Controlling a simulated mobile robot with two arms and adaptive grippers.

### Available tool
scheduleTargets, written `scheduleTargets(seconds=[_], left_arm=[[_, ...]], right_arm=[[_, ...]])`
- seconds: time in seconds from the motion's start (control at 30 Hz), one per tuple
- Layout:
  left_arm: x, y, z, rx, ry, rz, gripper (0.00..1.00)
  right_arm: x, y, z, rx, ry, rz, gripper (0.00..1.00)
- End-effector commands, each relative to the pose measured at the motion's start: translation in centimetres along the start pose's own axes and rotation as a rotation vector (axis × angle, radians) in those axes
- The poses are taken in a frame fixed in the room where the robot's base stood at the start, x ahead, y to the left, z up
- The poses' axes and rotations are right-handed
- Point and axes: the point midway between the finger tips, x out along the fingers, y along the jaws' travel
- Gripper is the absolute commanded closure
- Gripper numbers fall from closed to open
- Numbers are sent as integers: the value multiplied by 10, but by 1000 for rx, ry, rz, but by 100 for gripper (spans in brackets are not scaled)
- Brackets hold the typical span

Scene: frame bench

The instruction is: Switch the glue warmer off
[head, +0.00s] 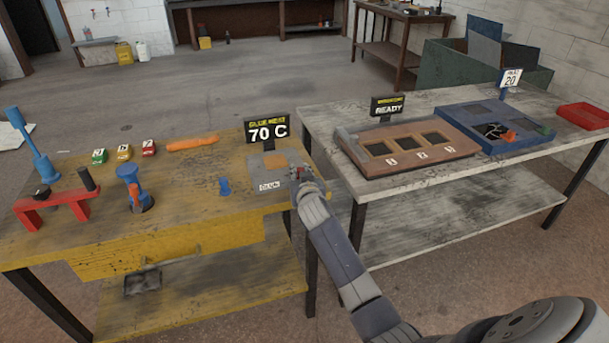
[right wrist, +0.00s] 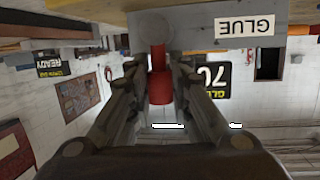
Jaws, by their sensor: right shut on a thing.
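The glue warmer (head: 250,166) is a grey box with an orange top patch and a GLUE label, at the right end of the yellow bench. Its display (head: 267,131) reads 70 C. My right gripper (head: 301,175) is at the warmer's right side. In the right wrist view, which is upside down, the right gripper (right wrist: 160,75) is shut on a red lever (right wrist: 160,88) joined to the grey warmer body (right wrist: 197,25) beside the GLUE label (right wrist: 244,27). The fingers hide part of the lever in the head view. My left gripper is not in view.
The yellow bench (head: 190,205) holds colored blocks, an orange tool (head: 192,143), blue tools and a red stand (head: 52,208). The grey bench (head: 480,190) at right carries a brown tray (head: 405,145), a blue tray (head: 505,125) and a red bin (head: 585,116).

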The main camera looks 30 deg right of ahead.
Motion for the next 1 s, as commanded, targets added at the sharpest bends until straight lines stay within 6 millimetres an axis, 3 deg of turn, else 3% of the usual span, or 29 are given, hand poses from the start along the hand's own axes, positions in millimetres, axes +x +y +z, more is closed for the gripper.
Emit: scheduleTargets(seconds=[0.5,1.0], left_arm=[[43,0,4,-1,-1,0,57],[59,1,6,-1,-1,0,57]], right_arm=[[-1,-21,9,-412,69,109,100],[-2,-28,9,-568,95,151,100]])
